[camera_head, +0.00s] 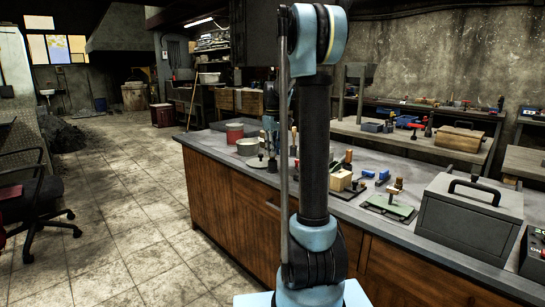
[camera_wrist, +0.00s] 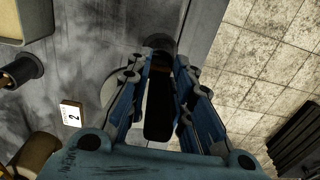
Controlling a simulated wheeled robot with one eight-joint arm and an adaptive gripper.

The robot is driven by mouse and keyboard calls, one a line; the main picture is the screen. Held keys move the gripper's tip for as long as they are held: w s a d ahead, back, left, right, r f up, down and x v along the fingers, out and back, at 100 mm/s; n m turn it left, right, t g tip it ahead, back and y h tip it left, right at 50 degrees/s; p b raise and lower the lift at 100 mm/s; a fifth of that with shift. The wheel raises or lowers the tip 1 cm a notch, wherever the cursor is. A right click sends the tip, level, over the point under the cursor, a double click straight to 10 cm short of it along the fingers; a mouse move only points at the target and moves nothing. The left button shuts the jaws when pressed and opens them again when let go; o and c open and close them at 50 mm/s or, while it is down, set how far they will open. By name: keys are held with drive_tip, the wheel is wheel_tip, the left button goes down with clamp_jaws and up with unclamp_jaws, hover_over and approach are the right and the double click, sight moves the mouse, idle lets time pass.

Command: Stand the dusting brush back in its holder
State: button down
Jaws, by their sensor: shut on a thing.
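My gripper (camera_wrist: 162,78) is shut on a dark, long thing in the wrist view, which I take to be the dusting brush (camera_wrist: 159,105). It lies between the two blue fingers, and its far end is hard to make out in the dark. In the head view my gripper (camera_head: 269,128) is over the workbench, partly hidden behind my arm. A round dark shape shows just beyond the fingertips in the wrist view; I cannot tell whether it is the brush's head or its holder. I cannot clearly identify the holder in either view.
The grey bench top (camera_head: 232,165) carries a red tin (camera_head: 234,133), a pale bowl (camera_head: 247,147), a wooden block (camera_head: 341,181), a green board (camera_head: 390,207) and a grey case (camera_head: 470,215).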

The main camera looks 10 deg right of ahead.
drive_tip(key=shift+f, duration=1.1)
drive_tip(key=shift+f, duration=0.1)
drive_tip(key=c, duration=1.4)
unclamp_jaws()
drive_tip(key=shift+s, duration=0.1)
wheel_tip(320, 180, up, 12)
drive_tip(key=s+f+m, duration=0.2)
drive_tip(key=s, duration=0.9)
drive_tip(key=s+f+m, duration=0.1)
drive_tip(key=s+f, duration=0.6)
drive_tip(key=s, duration=0.2)
drive_tip(key=s+f+m+t, duration=0.1)
drive_tip(key=s+f+m, duration=0.1)
drive_tip(key=s+f, duration=0.5)
drive_tip(key=s+f+m+t, duration=0.1)
drive_tip(key=s+f, duration=0.7)
drive_tip(key=s, duration=0.5)
drive_tip(key=shift+s+a+m, duration=0.25)
drive_tip(key=shift+m, duration=0.05)
